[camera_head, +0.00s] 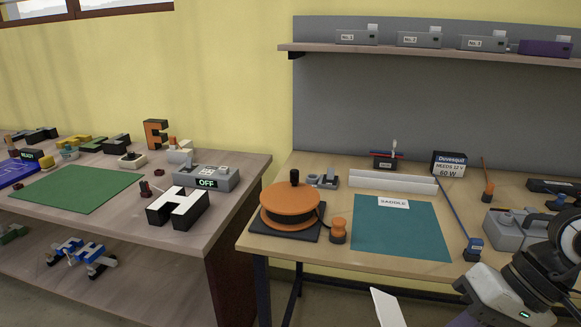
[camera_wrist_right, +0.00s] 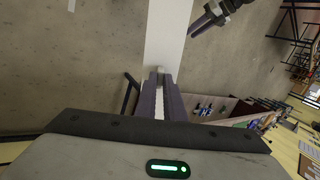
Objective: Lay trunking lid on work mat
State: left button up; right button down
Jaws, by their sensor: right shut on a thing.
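The trunking lid (camera_head: 387,309) is a flat white strip; one end rises into the bottom edge of the head view, below the table's front edge. In the right wrist view the lid (camera_wrist_right: 168,30) extends away from my right gripper (camera_wrist_right: 160,80), whose fingers are shut on its near end. In the head view my right wrist is at the lower right, and its fingertips are not clearly seen. The teal work mat (camera_head: 400,240) lies flat on the right table, with a white label at its back edge. White trunking (camera_head: 393,183) stands behind the mat.
An orange reel (camera_head: 290,203) and small orange-topped part (camera_head: 338,230) stand left of the mat. A blue rod (camera_head: 452,215) and grey device (camera_head: 508,232) are to its right. A dark jointed object (camera_wrist_right: 213,18) is beside the lid. The mat's surface is clear.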

jog(key=shift+r, duration=0.95)
